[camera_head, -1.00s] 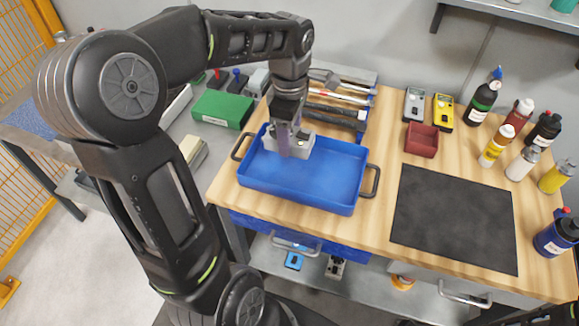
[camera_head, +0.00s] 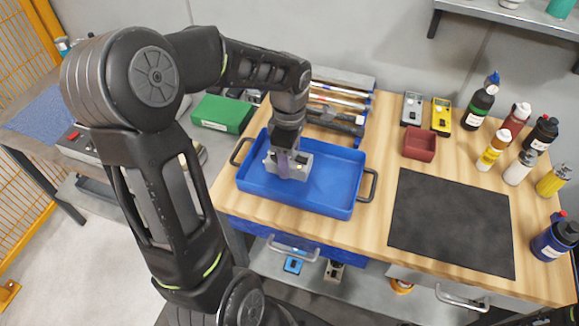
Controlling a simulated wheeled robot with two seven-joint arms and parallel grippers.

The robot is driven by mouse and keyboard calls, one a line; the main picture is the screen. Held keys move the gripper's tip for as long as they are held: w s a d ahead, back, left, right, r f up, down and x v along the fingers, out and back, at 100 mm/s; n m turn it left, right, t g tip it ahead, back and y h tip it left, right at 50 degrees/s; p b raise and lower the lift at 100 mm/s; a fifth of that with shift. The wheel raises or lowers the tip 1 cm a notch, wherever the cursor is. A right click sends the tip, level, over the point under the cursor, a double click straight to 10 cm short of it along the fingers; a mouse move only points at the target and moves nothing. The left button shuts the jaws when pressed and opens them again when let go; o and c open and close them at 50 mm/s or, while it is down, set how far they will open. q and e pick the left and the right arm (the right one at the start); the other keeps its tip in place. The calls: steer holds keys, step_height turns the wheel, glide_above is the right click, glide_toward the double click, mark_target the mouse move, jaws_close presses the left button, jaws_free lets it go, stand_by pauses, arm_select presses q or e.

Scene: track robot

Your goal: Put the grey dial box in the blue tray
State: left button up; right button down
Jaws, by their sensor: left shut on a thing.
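The blue tray (camera_head: 330,199) stands on the left part of the wooden bench, with a dark handle at each end. My left gripper (camera_head: 283,168) reaches down into the tray's left half from above. It is shut on the grey dial box (camera_head: 301,166), a light grey block inside the tray's walls. The fingers cover part of the box, and its dial cannot be made out. I cannot tell whether the box touches the tray floor. My right gripper is not in view.
A rack of tools (camera_head: 335,118) stands behind the tray. A dark red bin (camera_head: 419,144), a grey meter (camera_head: 412,108), a yellow meter (camera_head: 442,117) and several bottles are to the right. A black mat (camera_head: 452,224) lies clear. A green box (camera_head: 222,113) is at left.

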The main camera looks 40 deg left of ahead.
arm_select(q)
steer(key=shift+f, duration=1.85)
steer(key=shift+f, duration=0.25)
steer(key=o, duration=1.6)
steer(key=shift+r, duration=0.1)
steer(key=shift+o, duration=0.2)
step_height(320, 180, up, 12)
steer(key=shift+r, duration=0.15)
